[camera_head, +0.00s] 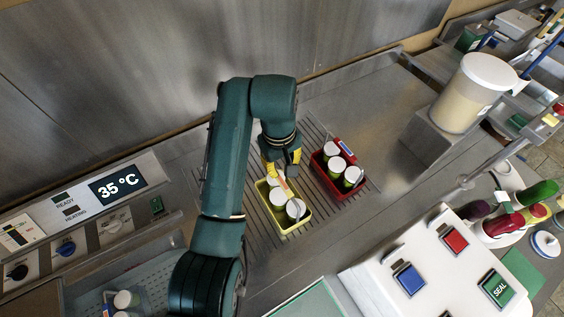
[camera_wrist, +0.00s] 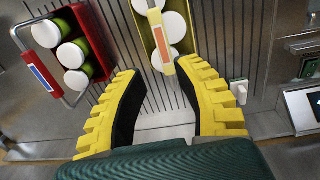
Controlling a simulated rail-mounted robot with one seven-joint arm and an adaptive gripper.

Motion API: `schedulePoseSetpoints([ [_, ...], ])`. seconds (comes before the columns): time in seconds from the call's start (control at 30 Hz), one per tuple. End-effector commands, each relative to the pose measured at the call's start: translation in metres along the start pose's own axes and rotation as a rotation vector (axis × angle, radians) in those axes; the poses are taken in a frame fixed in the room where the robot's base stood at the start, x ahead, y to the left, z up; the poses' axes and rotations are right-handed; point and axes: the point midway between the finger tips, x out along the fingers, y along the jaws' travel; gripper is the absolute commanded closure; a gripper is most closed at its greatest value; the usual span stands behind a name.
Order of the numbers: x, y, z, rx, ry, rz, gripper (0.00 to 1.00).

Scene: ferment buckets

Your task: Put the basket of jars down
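My gripper (camera_head: 280,165) has yellow fingers and is above the back end of a yellow-green basket (camera_head: 304,219) of white-lidded jars (camera_head: 278,197). The basket rests on the ribbed part of the steel counter. In the wrist view my gripper (camera_wrist: 160,74) is open, with a clear gap between its fingers. The yellow basket (camera_wrist: 143,25) lies just beyond the fingertips. Its handle with an orange label (camera_wrist: 162,45) is near the right fingertip; I cannot tell if they touch. A red basket (camera_head: 326,178) of similar jars stands to the right, apart from it.
A large white-lidded bucket (camera_head: 465,100) stands on a metal block at the right. A heater panel (camera_head: 85,205) reading 35 °C is at the left. A white button box (camera_head: 425,265) is at the front right. Ribbed counter is bare around the baskets.

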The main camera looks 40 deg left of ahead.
Motion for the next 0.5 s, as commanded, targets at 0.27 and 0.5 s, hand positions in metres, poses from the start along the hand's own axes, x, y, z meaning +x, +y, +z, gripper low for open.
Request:
schedulePoseSetpoints([
  [0.27,-0.004,0.0,0.0,0.0,0.0,0.0,0.67],
  [0.5,-0.01,0.025,0.003,0.081,0.084,0.069,0.67],
])
